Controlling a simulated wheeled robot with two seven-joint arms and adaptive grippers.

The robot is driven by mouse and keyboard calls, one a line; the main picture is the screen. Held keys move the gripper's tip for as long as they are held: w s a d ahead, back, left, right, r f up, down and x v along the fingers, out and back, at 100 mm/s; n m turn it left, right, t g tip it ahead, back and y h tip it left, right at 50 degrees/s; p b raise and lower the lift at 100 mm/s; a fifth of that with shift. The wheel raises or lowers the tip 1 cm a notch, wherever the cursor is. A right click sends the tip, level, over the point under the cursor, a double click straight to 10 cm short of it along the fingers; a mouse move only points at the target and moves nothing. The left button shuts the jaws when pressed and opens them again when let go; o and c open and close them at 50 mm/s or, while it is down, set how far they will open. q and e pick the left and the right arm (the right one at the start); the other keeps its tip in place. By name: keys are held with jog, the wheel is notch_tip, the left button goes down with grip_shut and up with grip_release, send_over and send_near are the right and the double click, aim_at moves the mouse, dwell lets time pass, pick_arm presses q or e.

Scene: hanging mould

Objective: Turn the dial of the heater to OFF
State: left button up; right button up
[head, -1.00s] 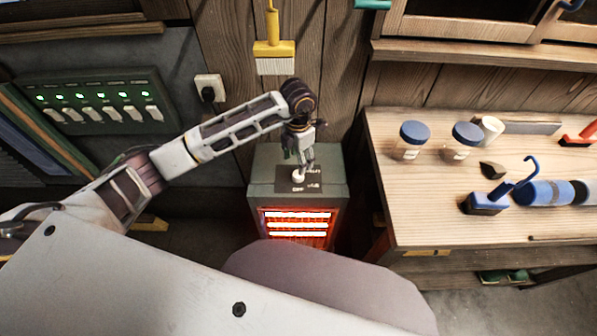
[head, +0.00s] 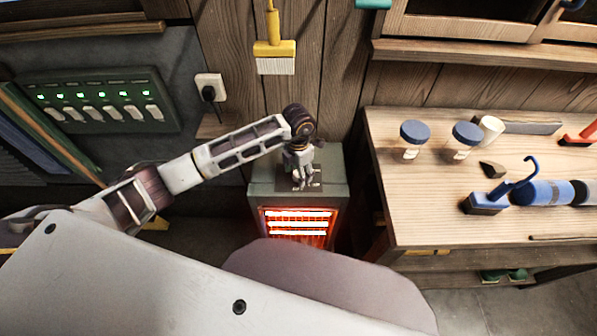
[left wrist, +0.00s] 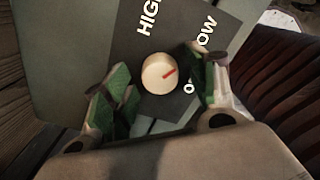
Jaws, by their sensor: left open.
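The heater (head: 262,178) is a grey-green box on the floor, its front bars glowing red-orange. My left gripper (head: 301,184) is above the heater top and covers the dial in the head view. In the left wrist view its green-padded fingers (left wrist: 160,92) are open on either side of the dial, with gaps. My right gripper is out of view.
A wooden workbench (head: 420,225) with jars (head: 411,142) and a blue-handled tool (head: 486,202) stands right of the heater. A yellow brush (head: 274,50) hangs on the wall behind. A switch panel (head: 98,102) with green lights is at the left.

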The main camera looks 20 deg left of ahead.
pick_arm(q)
jog(key=shift+c, duration=0.6)
jog(key=c, duration=0.9)
jog(key=shift+c, duration=0.2)
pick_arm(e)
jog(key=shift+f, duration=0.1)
